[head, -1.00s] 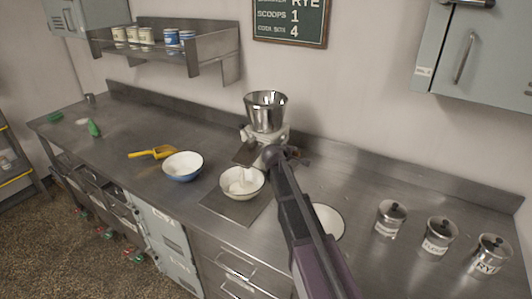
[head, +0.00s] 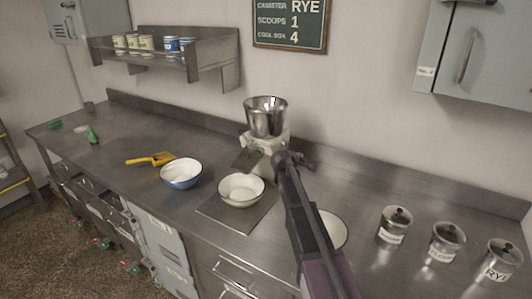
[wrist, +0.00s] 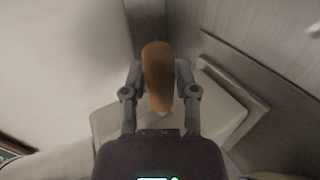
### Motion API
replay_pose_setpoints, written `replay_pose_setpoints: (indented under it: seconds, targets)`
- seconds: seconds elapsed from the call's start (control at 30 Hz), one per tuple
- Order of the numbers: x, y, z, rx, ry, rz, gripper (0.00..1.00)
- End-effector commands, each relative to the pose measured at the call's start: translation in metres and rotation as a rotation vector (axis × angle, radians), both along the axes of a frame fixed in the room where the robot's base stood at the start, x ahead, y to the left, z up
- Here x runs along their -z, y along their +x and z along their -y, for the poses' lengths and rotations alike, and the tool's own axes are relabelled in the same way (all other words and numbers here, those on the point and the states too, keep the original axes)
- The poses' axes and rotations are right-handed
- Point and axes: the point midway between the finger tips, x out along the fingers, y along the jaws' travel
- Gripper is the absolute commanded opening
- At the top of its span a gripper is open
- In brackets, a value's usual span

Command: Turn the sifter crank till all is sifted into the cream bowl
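The sifter stands against the back wall in the head view, with a steel hopper (head: 266,117), a white body (head: 262,140) and a grey chute (head: 246,160) pointing down to the front left. The cream bowl (head: 241,190) sits below the chute on a dark mat (head: 238,216); its inside looks pale, with no heap showing. My gripper (head: 292,160) is at the sifter's right side. In the wrist view its fingers are shut on the orange-brown crank handle (wrist: 158,75), one on each side. My arm hides part of the crank in the head view. The hopper's contents cannot be made out.
A blue bowl (head: 181,173) with white inside and a yellow scoop (head: 152,159) lie to the left. A white round dish (head: 332,229) is partly behind my arm. Lidded canisters (head: 394,224) stand at the right. A shelf (head: 170,55) hangs at the upper left.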

Motion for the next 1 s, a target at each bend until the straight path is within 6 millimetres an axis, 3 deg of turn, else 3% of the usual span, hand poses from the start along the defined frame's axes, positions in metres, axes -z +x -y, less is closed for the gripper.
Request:
replay_pose_setpoints:
  seconds: [0.03,0.1,0.13,0.57,1.0]
  targets:
    - [0.000,0.000,0.000,0.000,0.000,0.000,0.62]
    - [0.000,0.000,0.000,0.000,0.000,0.000,0.82]
    - [0.000,0.000,0.000,0.000,0.000,0.000,0.86]
    - [-0.001,-0.001,-0.001,0.000,0.000,0.000,0.86]
    - [-0.015,-0.021,-0.013,0.000,-0.001,0.000,0.86]
